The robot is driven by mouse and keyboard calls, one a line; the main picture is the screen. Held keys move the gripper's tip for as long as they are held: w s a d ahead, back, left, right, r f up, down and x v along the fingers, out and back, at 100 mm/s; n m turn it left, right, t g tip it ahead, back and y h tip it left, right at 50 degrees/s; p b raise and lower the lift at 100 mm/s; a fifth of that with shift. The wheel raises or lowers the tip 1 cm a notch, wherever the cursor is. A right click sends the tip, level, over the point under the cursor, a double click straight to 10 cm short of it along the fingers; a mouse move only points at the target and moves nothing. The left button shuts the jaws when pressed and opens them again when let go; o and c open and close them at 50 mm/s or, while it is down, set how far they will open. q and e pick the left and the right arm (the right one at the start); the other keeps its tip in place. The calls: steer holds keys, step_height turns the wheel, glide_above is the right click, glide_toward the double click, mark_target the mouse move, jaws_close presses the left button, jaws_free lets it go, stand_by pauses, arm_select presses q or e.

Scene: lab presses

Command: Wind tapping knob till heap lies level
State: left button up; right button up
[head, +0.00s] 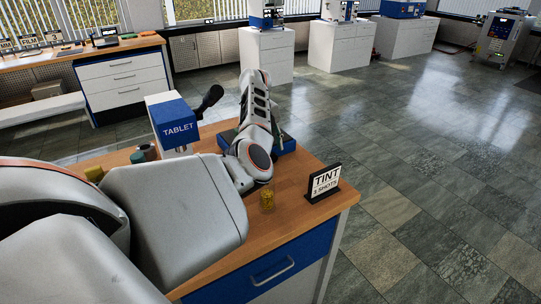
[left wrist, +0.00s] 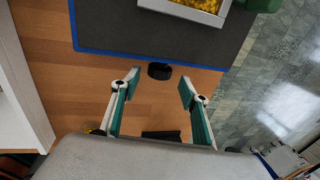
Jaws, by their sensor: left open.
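In the left wrist view a black knob (left wrist: 160,71) sticks out from the blue front edge of a dark grey base (left wrist: 150,28). A pale tray (left wrist: 205,13) with a yellow heap (left wrist: 195,4) lies on that base, cut off by the picture's top; whether the heap is level cannot be told. My left gripper (left wrist: 159,87) is open and empty, its teal fingers apart. The knob appears just beyond the fingertips, between their lines, not gripped. In the head view my arm hides the knob and most of the base (head: 289,145). My right gripper is not in view.
A blue and white TABLET press (head: 173,125) with a dark handle (head: 210,97) stands left of the base. Open floor lies to the right.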

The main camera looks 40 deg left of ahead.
arm_select(q)
steer(key=shift+x, duration=1.6)
steer(key=shift+a, duration=0.1)
